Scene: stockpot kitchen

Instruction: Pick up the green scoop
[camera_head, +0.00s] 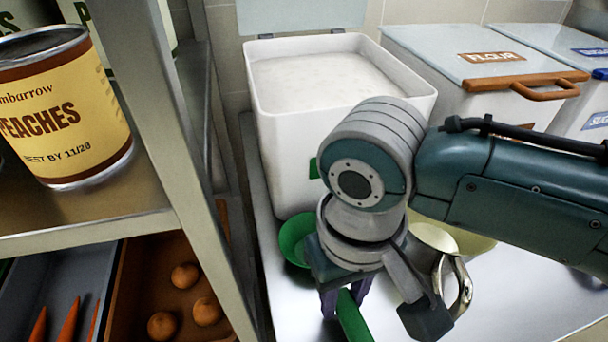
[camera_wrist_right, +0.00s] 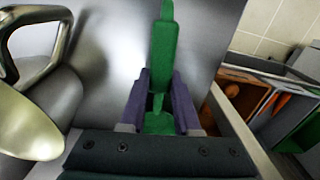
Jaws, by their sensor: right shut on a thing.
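The green scoop shows in the head view as a round green bowl (camera_head: 294,240) and a green handle (camera_head: 352,318), low over the steel counter. My right gripper (camera_head: 343,296) covers the part between them. In the right wrist view the green scoop (camera_wrist_right: 164,50) runs up the middle between the two purple fingers (camera_wrist_right: 160,92), which are shut on it. Whether the scoop touches the counter cannot be told. My left gripper is in neither view.
A white open bin (camera_head: 262,130) of white powder stands behind my arm, with a lidded flour bin (camera_head: 455,60) to its right. A metal vessel with a handle (camera_head: 462,285) is close right of the gripper. A shelf post (camera_head: 170,130) and peaches can (camera_head: 62,110) are left.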

